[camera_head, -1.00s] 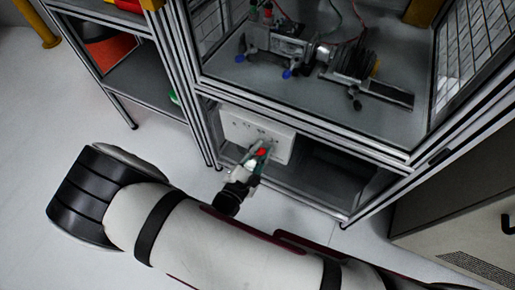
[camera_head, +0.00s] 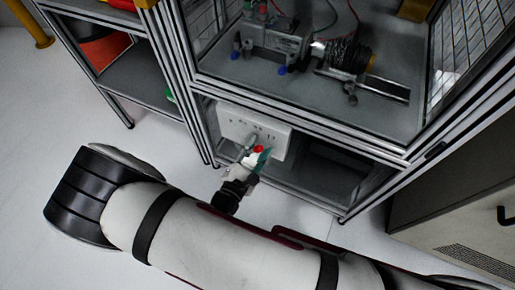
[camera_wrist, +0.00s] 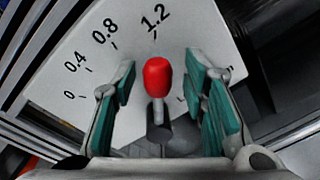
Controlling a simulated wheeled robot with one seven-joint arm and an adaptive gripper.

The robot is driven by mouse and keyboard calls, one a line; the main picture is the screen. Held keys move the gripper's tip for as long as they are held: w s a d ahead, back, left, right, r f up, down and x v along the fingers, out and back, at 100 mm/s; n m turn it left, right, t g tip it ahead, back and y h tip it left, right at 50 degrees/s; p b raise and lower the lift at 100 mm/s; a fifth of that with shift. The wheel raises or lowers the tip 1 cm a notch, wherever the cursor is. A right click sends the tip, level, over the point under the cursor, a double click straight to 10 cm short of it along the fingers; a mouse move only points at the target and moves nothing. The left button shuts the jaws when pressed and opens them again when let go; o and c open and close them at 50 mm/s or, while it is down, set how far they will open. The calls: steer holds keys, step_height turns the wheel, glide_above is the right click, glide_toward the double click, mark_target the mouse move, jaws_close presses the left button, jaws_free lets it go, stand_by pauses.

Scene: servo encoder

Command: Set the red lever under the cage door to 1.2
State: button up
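The red lever (camera_wrist: 158,77) has a rounded red knob on a grey stem. In the wrist view its knob lies just below the 1.2 mark on the white scale panel (camera_wrist: 100,55), which also reads 0, 0.4 and 0.8. My gripper (camera_wrist: 160,82) is open, its teal-padded fingers on either side of the knob with gaps on both sides. The head view shows the red knob (camera_head: 258,149) at my gripper (camera_head: 255,158), in front of the white panel (camera_head: 240,122). Marks right of 1.2 are partly hidden by the right finger.
Above the panel is the cage's floor (camera_head: 400,125) with a motor assembly (camera_head: 345,56). An empty dark bay (camera_head: 320,170) is right of the panel. A grey cabinet (camera_head: 450,205) stands at right, and a shelf (camera_head: 140,85) at left.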

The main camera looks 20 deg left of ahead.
step_height(320, 180, up, 10)
stand_by(0.6)
